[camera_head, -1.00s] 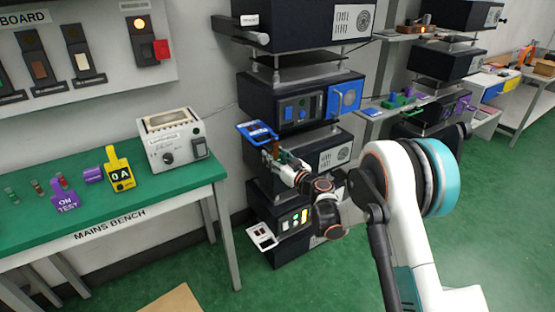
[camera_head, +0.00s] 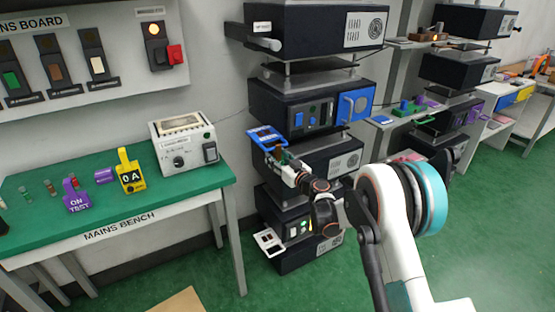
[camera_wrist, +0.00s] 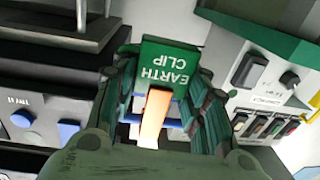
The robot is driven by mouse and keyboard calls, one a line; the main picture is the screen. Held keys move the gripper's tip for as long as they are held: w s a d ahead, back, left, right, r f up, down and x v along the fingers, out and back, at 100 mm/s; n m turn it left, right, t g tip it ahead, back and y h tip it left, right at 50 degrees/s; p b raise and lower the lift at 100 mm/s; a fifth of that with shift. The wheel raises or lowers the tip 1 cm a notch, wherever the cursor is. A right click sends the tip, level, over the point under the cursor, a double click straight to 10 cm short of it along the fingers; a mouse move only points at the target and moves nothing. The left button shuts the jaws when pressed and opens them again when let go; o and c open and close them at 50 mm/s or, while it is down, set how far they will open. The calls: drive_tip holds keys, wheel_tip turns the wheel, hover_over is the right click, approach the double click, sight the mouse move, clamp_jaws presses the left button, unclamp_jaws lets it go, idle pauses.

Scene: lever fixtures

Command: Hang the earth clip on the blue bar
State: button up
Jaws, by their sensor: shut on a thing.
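My gripper (camera_wrist: 160,115) is shut on the earth clip (camera_wrist: 168,62), a dark green block with white lettering. An orange-copper tongue (camera_wrist: 155,115) shows below the lettering, between the fingers. In the head view my gripper (camera_head: 284,160) is beside the rack, just below and right of a blue fixture (camera_head: 265,137) that juts out from the rack's left side. This looks like the place of the blue bar. Thin blue pieces (camera_wrist: 132,117) show behind the clip in the wrist view. I cannot tell whether the clip touches the bar.
A rack of black units (camera_head: 300,105) stands around my gripper. A white tagged plate (camera_head: 268,241) juts out lower down. The green mains bench (camera_head: 110,215) is at left, with a yellow tag block (camera_head: 130,178), a purple one (camera_head: 76,197) and a grey meter box (camera_head: 184,146).

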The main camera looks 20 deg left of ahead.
drive_tip(key=o, duration=1.1)
drive_tip(key=shift+o, duration=0.2)
